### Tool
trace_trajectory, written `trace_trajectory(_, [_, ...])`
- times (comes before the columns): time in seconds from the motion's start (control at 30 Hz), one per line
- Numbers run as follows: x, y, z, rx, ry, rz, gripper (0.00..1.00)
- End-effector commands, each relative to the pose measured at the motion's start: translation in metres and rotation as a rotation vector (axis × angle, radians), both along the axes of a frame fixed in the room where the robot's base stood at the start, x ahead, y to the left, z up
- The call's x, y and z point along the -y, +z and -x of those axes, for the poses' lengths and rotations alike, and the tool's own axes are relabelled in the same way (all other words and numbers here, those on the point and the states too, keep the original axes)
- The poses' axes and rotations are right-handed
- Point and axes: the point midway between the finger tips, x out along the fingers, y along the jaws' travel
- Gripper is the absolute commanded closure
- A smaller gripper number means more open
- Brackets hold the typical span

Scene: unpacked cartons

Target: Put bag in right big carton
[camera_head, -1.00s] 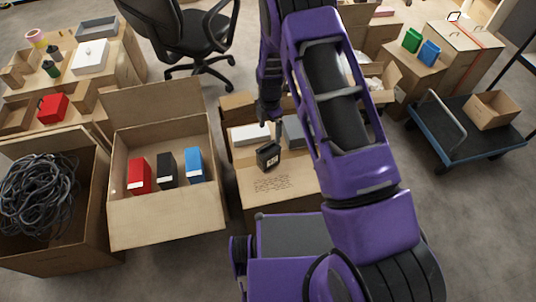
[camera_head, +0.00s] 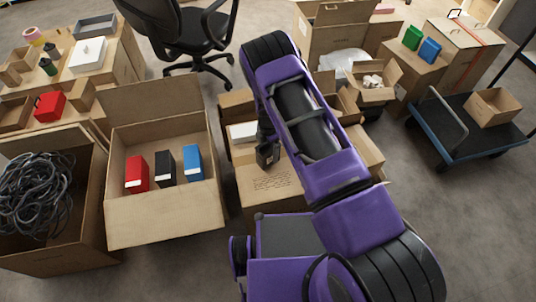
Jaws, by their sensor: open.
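The right big carton (camera_head: 163,222) stands open at left-centre, with a red, a black and a blue upright item inside. A small black bag-like item (camera_head: 268,157) with a pale label stands on a brown box in the centre. My gripper (camera_head: 267,142) is open, right at the top of this black item. The arm partly hides the fingers, and I cannot tell whether they touch it. A red bag-like item (camera_head: 50,106) lies on the left table. A green (camera_head: 412,39) and a blue (camera_head: 430,52) one stand on a carton at the upper right.
A left big carton (camera_head: 70,240) holds coiled dark cable (camera_head: 38,192). The brown box (camera_head: 270,184) under the black item also bears a white box (camera_head: 242,132). An office chair (camera_head: 185,35) stands behind. A blue-edged trolley (camera_head: 470,135) stands at right, with bare floor before it.

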Motion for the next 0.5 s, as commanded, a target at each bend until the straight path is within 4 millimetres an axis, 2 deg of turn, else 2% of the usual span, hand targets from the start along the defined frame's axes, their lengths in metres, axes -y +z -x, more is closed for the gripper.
trace_trajectory(0.23, [-0.0001, -0.0016, -0.0001, 0.0, 0.0, 0.0, 0.03])
trace_trajectory(0.5, [0.0, -0.0014, 0.0, 0.0, 0.0, 0.0, 0.51])
